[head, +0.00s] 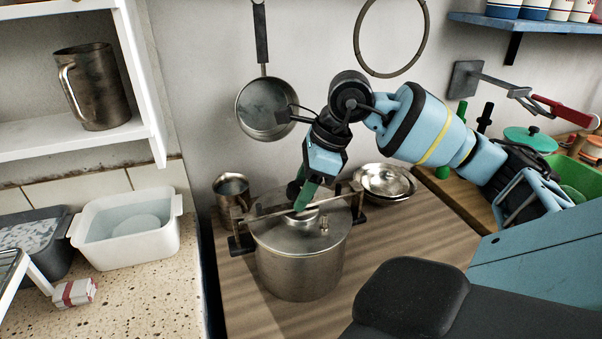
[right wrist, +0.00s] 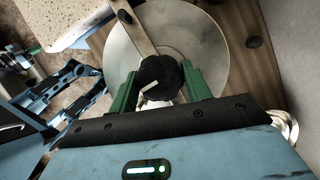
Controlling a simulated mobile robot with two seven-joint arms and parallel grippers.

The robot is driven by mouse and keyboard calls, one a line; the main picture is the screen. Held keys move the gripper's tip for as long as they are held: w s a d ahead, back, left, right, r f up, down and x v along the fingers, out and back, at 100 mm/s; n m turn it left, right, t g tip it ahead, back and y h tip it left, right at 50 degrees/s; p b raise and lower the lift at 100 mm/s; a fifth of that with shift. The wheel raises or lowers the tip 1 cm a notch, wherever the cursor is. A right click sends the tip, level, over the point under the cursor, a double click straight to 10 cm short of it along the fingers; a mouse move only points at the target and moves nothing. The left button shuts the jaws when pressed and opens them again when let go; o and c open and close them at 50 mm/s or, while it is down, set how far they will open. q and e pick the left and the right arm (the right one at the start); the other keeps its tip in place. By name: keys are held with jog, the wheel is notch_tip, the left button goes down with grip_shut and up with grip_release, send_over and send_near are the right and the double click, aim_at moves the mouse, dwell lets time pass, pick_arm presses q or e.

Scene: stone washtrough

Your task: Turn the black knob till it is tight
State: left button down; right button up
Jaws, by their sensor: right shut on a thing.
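The black knob (right wrist: 160,82) is round and lobed, with a white mark across it pointing to the lower left in the right wrist view. It sits on the metal bar (head: 262,212) that crosses the lid of a steel pot (head: 300,262). In the head view the knob (head: 293,189) is partly hidden by my right gripper (head: 304,193). That gripper comes down from above, its green fingers on both sides of the knob and shut on it. Blue parts at the left of the right wrist view seem to be my left arm; its finger opening is unclear.
A metal mug (head: 231,187) stands behind the pot at left, and shiny bowls (head: 384,181) stand behind it at right. A pan (head: 264,107) hangs on the wall. A white tub (head: 130,232) is on the stone counter. The wooden top right of the pot is clear.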

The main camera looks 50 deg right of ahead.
jog(key=m+h, duration=0.1)
jog(key=m, duration=0.3)
jog(key=shift+a+t, duration=0.1)
jog(key=shift+t, duration=0.3)
jog(key=m+h+p, duration=0.1)
jog(key=m, duration=0.2)
jog(key=shift+t, duration=0.3)
jog(key=m+h, duration=0.1)
jog(key=m, duration=0.2)
jog(key=shift+r+h+p, duration=0.1)
jog(key=shift+h+p, duration=0.3)
pick_arm(q)
jog(key=shift+t, duration=0.4)
jog(key=shift+w+r+p, duration=0.2)
jog(key=shift+w+r, duration=0.4)
jog(key=shift+r, duration=0.35)
jog(key=shift+w+r+p, duration=0.2)
jog(key=shift+w+r, duration=0.4)
jog(key=shift+r, duration=0.35)
pick_arm(e)
jog(key=shift+m+h, duration=0.5)
jog(key=shift+m, duration=1.2)
jog(key=o, duration=0.8)
